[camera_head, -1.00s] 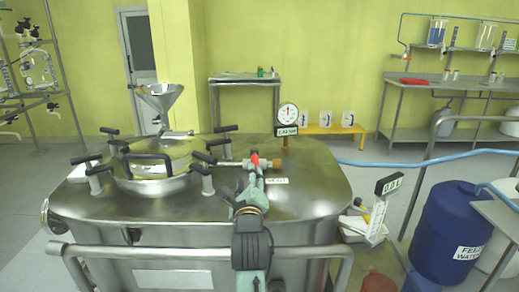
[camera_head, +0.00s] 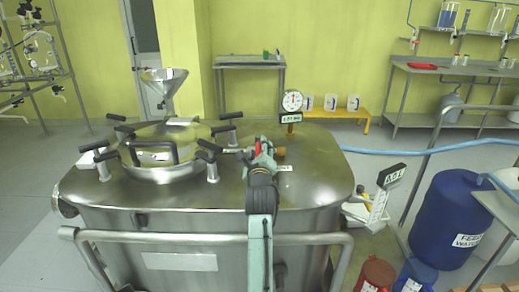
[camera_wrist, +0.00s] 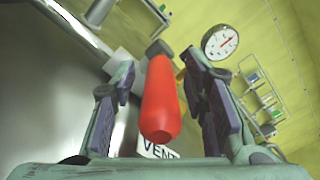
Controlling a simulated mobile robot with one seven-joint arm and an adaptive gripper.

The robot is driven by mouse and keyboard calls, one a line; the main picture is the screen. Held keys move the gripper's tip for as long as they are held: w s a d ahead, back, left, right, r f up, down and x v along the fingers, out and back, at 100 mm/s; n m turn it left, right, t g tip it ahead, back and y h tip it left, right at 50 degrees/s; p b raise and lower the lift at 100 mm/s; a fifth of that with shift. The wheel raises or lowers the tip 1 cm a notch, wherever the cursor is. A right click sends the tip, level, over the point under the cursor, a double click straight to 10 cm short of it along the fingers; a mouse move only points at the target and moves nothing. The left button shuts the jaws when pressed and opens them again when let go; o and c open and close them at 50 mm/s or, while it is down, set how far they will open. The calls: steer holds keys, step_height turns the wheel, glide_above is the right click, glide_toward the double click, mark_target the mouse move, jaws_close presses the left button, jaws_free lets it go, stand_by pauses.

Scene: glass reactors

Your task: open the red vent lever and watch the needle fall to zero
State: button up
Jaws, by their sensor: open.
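The red vent lever (camera_wrist: 160,100) stands between the two open fingers of my gripper (camera_wrist: 163,105) in the wrist view, with a gap on either side. In the head view a bit of the red lever (camera_head: 257,147) shows at my gripper (camera_head: 261,150), over the steel vessel lid. A white "VENT" label (camera_wrist: 158,150) lies behind the lever. The round gauge (camera_head: 292,101) stands on the vessel's far edge. It also shows in the wrist view (camera_wrist: 220,42), with a red needle pointing to the upper right; its figures are too small to read.
The steel vessel (camera_head: 305,170) has a round hatch (camera_head: 160,158) with several black-handled clamps left of my gripper. A steel funnel (camera_head: 163,88) rises behind it. A front rail (camera_head: 200,239) crosses under my arm. A blue drum (camera_head: 448,215) stands at right.

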jaws_close()
stand_by(0.5)
stand_by(0.3)
